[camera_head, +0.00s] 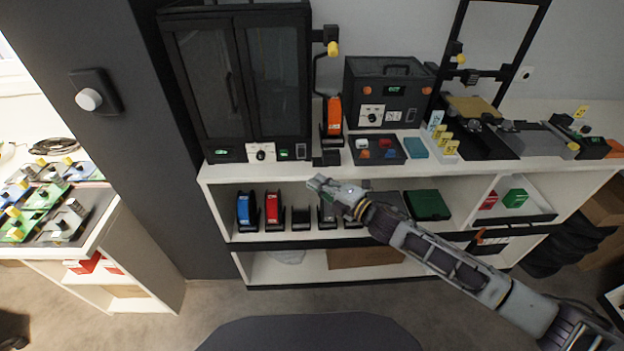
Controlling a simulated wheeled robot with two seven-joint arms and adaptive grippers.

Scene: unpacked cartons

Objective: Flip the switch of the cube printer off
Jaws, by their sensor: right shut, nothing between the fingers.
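A small black box-shaped printer (362,83), which looks like the cube printer, stands on the white counter. Its front has a small green-lit display (394,91), orange round parts, a white panel with a dark knob (371,117), and a small dark part at the lower right (411,115) that may be its switch. The switch's position is too small to tell. My right arm reaches in from the lower right. My right gripper (316,183) is shut and empty, in front of the shelf below the counter edge, left of and below this printer, apart from it. My left gripper is out of view.
A tall black cabinet printer (240,80) stands left, an open-frame printer (480,105) right. A tray of coloured pieces (377,149), a teal block (415,147) and yellow-topped pieces (442,140) line the counter's front. Spools (273,208) sit on the shelf below.

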